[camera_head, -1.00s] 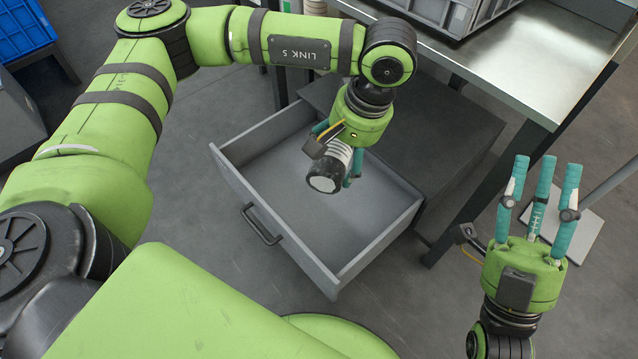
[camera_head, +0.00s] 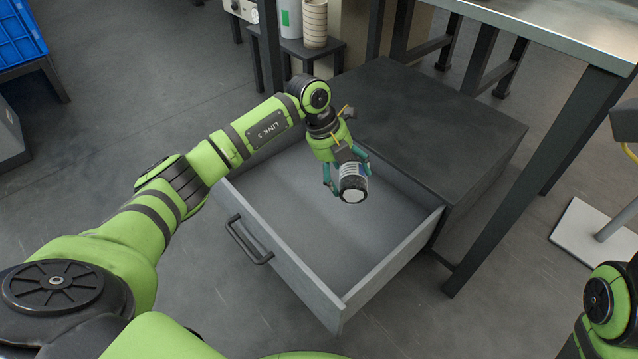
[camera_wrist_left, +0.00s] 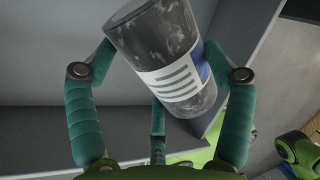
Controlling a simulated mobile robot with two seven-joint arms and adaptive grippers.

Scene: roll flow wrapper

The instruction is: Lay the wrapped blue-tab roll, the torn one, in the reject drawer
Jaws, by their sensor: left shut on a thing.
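My left gripper (camera_head: 345,172) is shut on a dark, mottled roll (camera_head: 353,189) with a pale end face. In the left wrist view the roll (camera_wrist_left: 160,48) lies tilted between the teal fingers and carries a white label with grey lines and a blue patch. No tear can be made out. The grey reject drawer (camera_head: 385,265) is pulled open, and the roll is held over its inside. From these views I cannot tell how far the roll is above the drawer floor. The drawer looks empty where it shows. My right gripper is out of view; only part of that arm shows at the lower right.
The dark cabinet top (camera_head: 430,120) lies behind the drawer. A steel table (camera_head: 560,30) with dark legs stands at the right back. A small stand with a stack of cups (camera_head: 314,22) is at the back. A blue crate (camera_head: 18,35) is at the far left.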

